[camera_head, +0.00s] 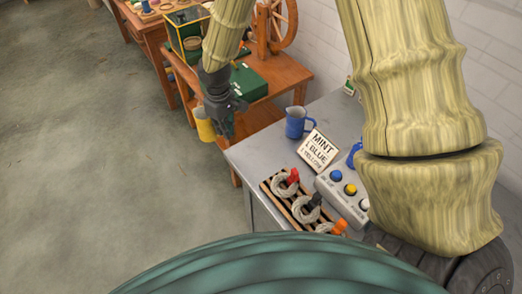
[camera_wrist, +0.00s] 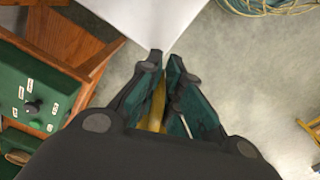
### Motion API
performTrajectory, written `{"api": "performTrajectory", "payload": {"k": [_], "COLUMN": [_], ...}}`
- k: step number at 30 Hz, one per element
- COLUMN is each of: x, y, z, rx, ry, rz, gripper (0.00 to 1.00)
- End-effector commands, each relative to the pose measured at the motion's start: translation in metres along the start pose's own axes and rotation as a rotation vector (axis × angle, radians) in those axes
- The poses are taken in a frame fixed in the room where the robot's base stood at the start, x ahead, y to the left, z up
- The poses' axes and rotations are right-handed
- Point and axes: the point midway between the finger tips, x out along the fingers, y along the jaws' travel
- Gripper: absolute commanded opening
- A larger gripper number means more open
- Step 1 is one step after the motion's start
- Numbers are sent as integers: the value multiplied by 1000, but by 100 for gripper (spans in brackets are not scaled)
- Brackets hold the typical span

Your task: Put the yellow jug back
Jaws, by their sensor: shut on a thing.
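The yellow jug (camera_head: 204,124) hangs off the floor at the left of my gripper (camera_head: 226,128) in the head view, beside the near end of the wooden table. My gripper is shut on it. In the wrist view a strip of the yellow jug (camera_wrist: 157,103) shows between the two fingers of my gripper (camera_wrist: 163,66); most of the jug is hidden there. A blue jug (camera_head: 297,122) stands upright on the grey table (camera_head: 247,152), to the right of my gripper, next to a sign reading "MINT 1 BLUE 1 YELLOW" (camera_head: 319,149).
A rack (camera_head: 277,203) with several wool skeins and a button box (camera_head: 346,194) sit on the grey table. The wooden table (camera_head: 289,76) holds a green box (camera_head: 249,82) and a spinning wheel (camera_head: 275,25). The floor at left is clear.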

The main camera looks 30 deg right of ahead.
Motion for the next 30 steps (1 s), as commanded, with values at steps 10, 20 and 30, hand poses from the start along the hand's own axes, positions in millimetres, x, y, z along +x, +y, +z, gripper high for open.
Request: {"api": "performTrajectory", "payload": {"k": [10, 20, 30], "x": [2, 4, 5], "y": [-3, -6, -9], "z": [12, 23, 35], "rx": [-250, -492, -739], "ry": [1, 2, 4], "rz": [-1, -2, -3], "gripper": [0, 0, 0]}}
